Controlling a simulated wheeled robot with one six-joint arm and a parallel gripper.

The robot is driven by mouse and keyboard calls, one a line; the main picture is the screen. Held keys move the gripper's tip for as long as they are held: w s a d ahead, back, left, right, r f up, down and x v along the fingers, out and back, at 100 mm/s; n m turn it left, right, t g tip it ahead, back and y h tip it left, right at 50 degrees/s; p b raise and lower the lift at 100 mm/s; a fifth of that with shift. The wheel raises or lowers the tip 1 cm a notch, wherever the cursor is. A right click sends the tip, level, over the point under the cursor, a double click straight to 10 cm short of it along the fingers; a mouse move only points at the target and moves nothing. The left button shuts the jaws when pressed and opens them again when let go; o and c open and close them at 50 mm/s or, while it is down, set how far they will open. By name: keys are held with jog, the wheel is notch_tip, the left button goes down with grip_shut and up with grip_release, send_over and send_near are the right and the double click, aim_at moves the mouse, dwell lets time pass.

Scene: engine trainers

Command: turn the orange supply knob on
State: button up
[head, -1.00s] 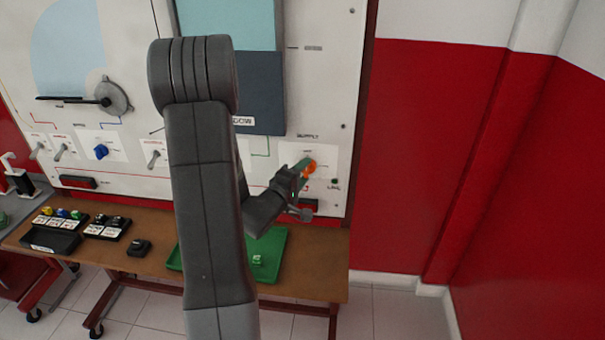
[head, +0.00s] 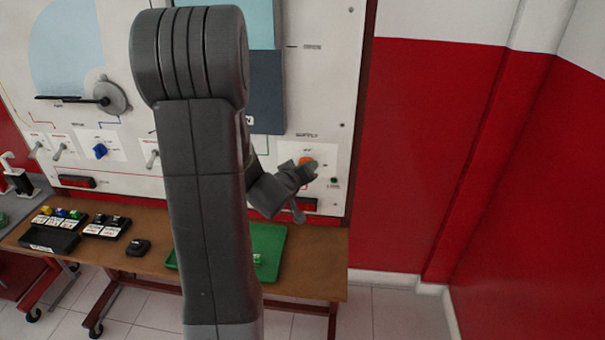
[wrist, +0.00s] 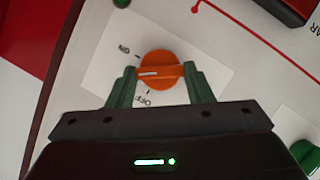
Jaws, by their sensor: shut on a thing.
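The orange supply knob (wrist: 165,57) sits on a white label plate on the panel. My gripper (wrist: 160,72) has its two green fingers on opposite sides of the knob, shut on it. The knob's white pointer line lies between the ON mark (wrist: 124,48) and the OFF mark (wrist: 147,98). In the head view the knob (head: 305,160) is partly hidden by my gripper (head: 311,165), which reaches it from the lower left.
A red display (head: 308,205) is just below my gripper. A green tray (head: 270,240) lies on the wooden bench (head: 315,265). A red-and-white wall (head: 440,150) stands to the right.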

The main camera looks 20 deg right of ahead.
jog(key=m+y+b, duration=0.1)
jog(key=m+b, duration=0.1)
jog(key=b, duration=0.2)
jog(key=m+t+y+b, duration=0.1)
jog(key=m+b, duration=0.1)
jog(key=b, duration=0.2)
jog(key=shift+s+d+f+t+y+b, duration=0.2)
jog(key=shift+t+y+b, duration=0.1)
jog(key=shift+y+b, duration=0.1)
jog(key=shift+r+m+b, duration=0.2)
jog(key=shift+m+b, duration=0.1)
jog(key=shift+m, duration=0.1)
jog(key=o, duration=1)
jog(key=shift+w, duration=0.1)
